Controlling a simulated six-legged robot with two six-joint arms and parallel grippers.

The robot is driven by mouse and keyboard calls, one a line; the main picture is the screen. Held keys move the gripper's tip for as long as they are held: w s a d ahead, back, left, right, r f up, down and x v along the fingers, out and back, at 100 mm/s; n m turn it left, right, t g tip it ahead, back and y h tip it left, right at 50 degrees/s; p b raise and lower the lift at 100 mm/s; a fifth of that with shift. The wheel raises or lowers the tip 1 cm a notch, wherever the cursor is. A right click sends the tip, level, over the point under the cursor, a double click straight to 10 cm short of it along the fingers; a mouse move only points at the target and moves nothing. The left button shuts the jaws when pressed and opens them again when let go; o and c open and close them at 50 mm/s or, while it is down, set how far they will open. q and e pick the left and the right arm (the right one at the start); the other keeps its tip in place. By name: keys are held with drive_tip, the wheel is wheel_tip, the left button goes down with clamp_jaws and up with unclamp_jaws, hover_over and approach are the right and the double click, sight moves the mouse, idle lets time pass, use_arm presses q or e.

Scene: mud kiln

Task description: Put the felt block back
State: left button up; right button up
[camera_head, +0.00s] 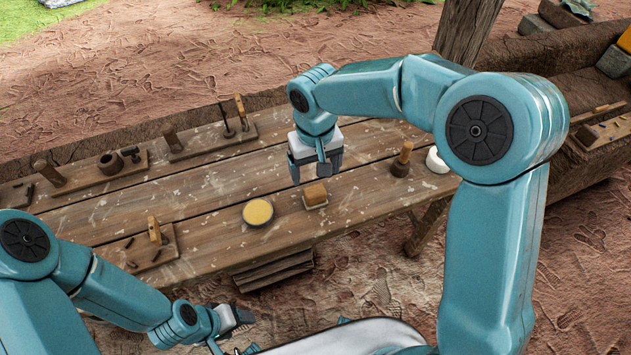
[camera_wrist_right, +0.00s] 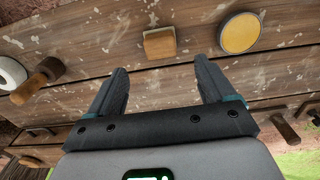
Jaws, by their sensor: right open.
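The felt block (camera_head: 315,194) appears to be the small tan-brown block with a paler base, lying on the wooden table; the wrist view shows it too (camera_wrist_right: 159,43). It stands alone, touching no other object. My right gripper (camera_head: 309,172) hangs above the table just behind and above the block, pointing down. Its jaws are open and empty, and in the right wrist view its two fingers (camera_wrist_right: 161,65) are spread with the block beyond their tips. My left gripper (camera_head: 236,319) is low in front of the table, away from the block; its jaw opening is unclear.
A round dish with a yellow face (camera_head: 258,212) lies left of the block. A wooden-handled tool (camera_head: 401,163) and a white ring-shaped roll (camera_head: 437,161) stand to the right. Tool racks (camera_head: 210,142) line the back and left. The table between is mostly clear.

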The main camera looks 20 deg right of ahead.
drive_tip(key=shift+r, duration=1.65)
